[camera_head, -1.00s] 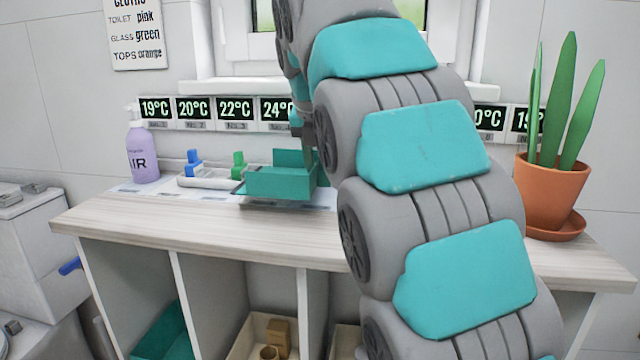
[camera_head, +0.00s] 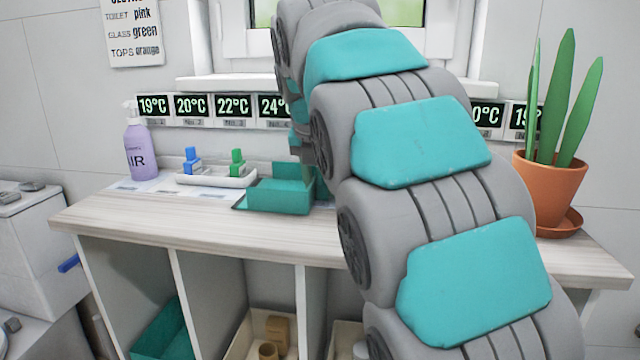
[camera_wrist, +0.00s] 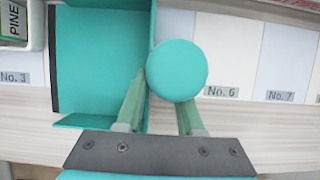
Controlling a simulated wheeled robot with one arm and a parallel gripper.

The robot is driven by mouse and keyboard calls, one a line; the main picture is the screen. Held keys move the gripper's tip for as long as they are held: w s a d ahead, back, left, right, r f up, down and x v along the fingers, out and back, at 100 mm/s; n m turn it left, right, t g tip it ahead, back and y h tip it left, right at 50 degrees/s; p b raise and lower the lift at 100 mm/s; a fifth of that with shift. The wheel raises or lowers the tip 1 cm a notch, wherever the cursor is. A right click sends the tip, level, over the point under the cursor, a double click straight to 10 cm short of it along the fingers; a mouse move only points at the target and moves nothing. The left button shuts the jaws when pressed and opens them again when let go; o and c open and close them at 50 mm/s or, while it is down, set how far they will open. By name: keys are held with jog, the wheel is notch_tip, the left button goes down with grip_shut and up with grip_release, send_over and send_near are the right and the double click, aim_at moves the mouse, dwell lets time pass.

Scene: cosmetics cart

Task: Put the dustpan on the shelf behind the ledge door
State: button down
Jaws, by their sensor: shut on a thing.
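The teal dustpan (camera_head: 278,196) is over the middle of the countertop, just right of a white tray, low and close to or touching the surface. In the wrist view its open pan (camera_wrist: 100,60) shows at left and its round handle end (camera_wrist: 177,70) at centre. My gripper (camera_wrist: 163,92) is shut on the dustpan, with a finger on each side of the handle. In the head view my arm hides the gripper. I cannot make out a ledge door or the shelf behind it.
The white tray (camera_head: 216,181) holds a blue bottle (camera_head: 192,160) and a green bottle (camera_head: 237,162). A purple pump bottle (camera_head: 140,150) stands left, a potted plant (camera_head: 549,190) right. Open cubbies below hold a teal bin (camera_head: 165,330) and other containers. Temperature displays (camera_head: 190,107) line the wall.

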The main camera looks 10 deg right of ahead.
jog(key=shift+f, duration=0.1)
jog(key=c, duration=0.5)
grip_release()
